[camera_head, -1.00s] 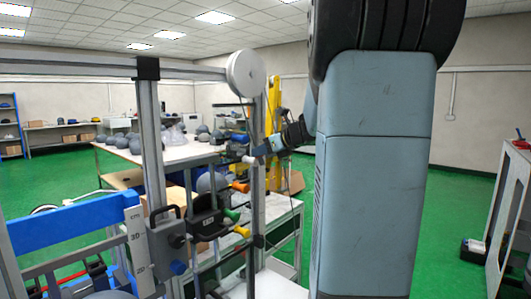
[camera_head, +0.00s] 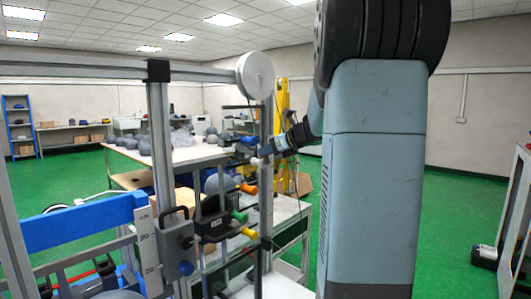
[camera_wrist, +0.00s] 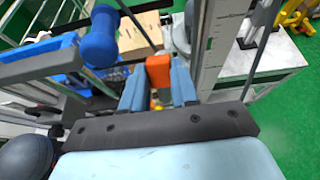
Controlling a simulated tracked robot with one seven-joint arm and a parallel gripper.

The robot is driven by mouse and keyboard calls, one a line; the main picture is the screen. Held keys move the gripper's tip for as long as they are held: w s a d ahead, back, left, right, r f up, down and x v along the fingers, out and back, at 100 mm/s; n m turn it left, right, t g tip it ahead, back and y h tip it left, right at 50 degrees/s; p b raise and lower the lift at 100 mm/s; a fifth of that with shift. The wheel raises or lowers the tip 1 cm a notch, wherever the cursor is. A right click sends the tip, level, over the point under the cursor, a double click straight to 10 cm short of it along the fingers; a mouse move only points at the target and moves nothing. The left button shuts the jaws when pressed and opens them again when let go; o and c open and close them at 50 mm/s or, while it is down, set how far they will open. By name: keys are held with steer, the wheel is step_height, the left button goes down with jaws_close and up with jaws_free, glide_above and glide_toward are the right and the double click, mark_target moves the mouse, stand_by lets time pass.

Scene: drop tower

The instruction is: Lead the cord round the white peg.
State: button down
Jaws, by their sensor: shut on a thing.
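The white peg (camera_head: 256,161) sticks out from the upright post in the head view, above an orange peg (camera_head: 248,188). My gripper (camera_head: 266,151) is at the white peg's height, just right of and above its end; whether they touch I cannot tell. The thin dark cord (camera_head: 251,112) hangs from the white pulley (camera_head: 255,74) towards my gripper. In the wrist view my gripper's blue fingers (camera_wrist: 158,88) are close together, with an orange piece (camera_wrist: 158,70) at their tips. The cord between the fingers is too small to make out.
A green peg (camera_head: 239,215) and a yellow peg (camera_head: 250,233) stick out lower down. A blue beam (camera_head: 80,222) lies further left.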

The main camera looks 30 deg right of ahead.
steer(key=s+d, duration=0.3)
steer(key=s, duration=0.1)
steer(key=shift+s+d, duration=0.35)
steer(key=shift+s, duration=0.05)
stand_by(0.8)
stand_by(0.4)
